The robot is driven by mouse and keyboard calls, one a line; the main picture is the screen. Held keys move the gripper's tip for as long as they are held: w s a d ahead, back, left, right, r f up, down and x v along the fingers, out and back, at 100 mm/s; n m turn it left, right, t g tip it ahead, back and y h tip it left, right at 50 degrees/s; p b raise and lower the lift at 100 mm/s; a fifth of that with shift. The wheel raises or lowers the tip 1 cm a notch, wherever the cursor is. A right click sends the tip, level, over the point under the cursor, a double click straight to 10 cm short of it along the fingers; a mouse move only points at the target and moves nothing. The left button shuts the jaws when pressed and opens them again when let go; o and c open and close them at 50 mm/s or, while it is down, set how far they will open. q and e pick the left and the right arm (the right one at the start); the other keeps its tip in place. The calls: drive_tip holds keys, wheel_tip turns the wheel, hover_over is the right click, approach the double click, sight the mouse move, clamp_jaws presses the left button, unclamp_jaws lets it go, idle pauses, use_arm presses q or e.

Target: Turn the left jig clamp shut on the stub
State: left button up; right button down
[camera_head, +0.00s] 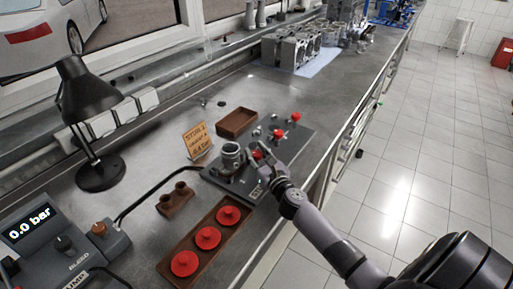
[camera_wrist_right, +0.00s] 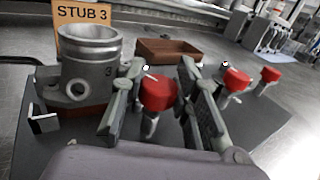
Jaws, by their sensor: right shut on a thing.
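The stub (camera_head: 232,153), a grey metal cylinder with a side hole, stands upright at the left end of the dark jig plate (camera_head: 301,146). In the wrist view the stub (camera_wrist_right: 88,68) bears a "3". A red clamp knob (camera_wrist_right: 158,92) on a metal stem is just right of it; in the head view the knob (camera_head: 257,154) is partly hidden. My right gripper (camera_wrist_right: 160,105) has a finger on each side of this knob and is shut on it. The left finger is between stub and knob. My left gripper is not in view.
Two more red knobs (camera_head: 278,133) (camera_head: 295,117) stand further along the plate. A brown tray (camera_head: 237,122) and a "STUB 3" card (camera_head: 196,142) are behind it. A tray of red caps (camera_head: 207,238) lies in front. A control box (camera_head: 62,243) reads 0.0 bar.

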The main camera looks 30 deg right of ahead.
drive_tip(key=n+y, duration=0.2)
drive_tip(key=y, duration=0.1)
drive_tip(key=shift+d, duration=0.1)
drive_tip(key=n+y+b, duration=0.1)
drive_tip(key=y, duration=0.2)
drive_tip(key=shift+f+n, duration=0.2)
drive_tip(key=shift+n, duration=0.2)
drive_tip(key=n+g+y+b, duration=0.3)
drive_tip(key=y+b, duration=0.2)
drive_tip(key=n+g+y+b, duration=0.2)
drive_tip(key=n+y+b, duration=0.2)
drive_tip(key=y+b, duration=0.1)
drive_tip(key=shift+g+b, duration=0.3)
drive_tip(key=shift+g, duration=0.1)
drive_tip(key=shift+a+r+n+g+y+b, duration=0.1)
drive_tip(key=shift+n+g+y+b, duration=0.3)
drive_tip(key=shift+n+g+b, duration=0.2)
drive_tip(key=shift+a+r+n+g+y+b, duration=0.1)
drive_tip(key=shift+n+g+y+b, duration=0.3)
drive_tip(key=shift+n+g+b, duration=0.15)
drive_tip(key=c, duration=1.2)
unclamp_jaws()
